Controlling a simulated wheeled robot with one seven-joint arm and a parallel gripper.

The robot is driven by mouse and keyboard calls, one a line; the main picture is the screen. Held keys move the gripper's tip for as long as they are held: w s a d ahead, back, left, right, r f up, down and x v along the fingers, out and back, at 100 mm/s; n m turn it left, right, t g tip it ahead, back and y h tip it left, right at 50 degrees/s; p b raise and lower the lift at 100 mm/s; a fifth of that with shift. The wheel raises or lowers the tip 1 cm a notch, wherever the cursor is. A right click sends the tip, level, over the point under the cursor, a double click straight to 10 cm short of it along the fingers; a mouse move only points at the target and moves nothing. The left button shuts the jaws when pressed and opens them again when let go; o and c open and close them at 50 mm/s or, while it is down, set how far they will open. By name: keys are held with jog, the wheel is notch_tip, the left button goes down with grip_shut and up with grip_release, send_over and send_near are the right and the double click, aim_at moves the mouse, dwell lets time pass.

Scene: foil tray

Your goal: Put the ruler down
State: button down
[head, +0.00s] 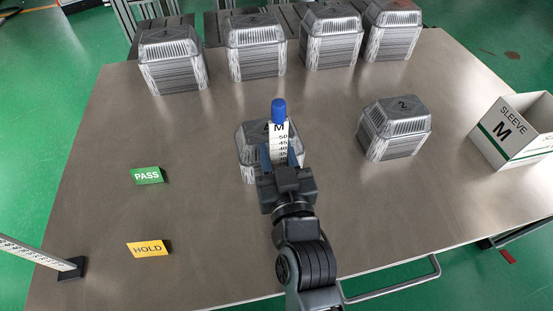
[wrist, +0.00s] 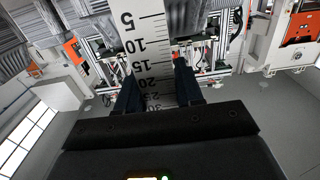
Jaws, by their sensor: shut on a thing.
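My gripper (head: 281,158) is shut on the white ruler (head: 279,136), which has a blue end (head: 278,108), an M mark and black numbers. In the head view the blue end points up and away from me. Whether the ruler touches anything below is hidden. The wrist view shows the ruler (wrist: 146,35) between the two dark fingers of my gripper (wrist: 158,88). A foil tray stack (head: 249,135) stands behind the ruler and is partly covered by it and my gripper.
Another stack marked 2 (head: 397,128) stands to the right. Several stacks line the table's (head: 200,215) far edge. A white SLEEVE M box (head: 515,135) is at the right.

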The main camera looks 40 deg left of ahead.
jog(key=shift+f+b, duration=0.3)
jog(key=shift+f, duration=0.7)
jog(key=shift+f, duration=0.2)
jog(key=c, duration=0.7)
grip_release()
jog(key=shift+d+r, duration=0.1)
jog(key=shift+r, duration=0.1)
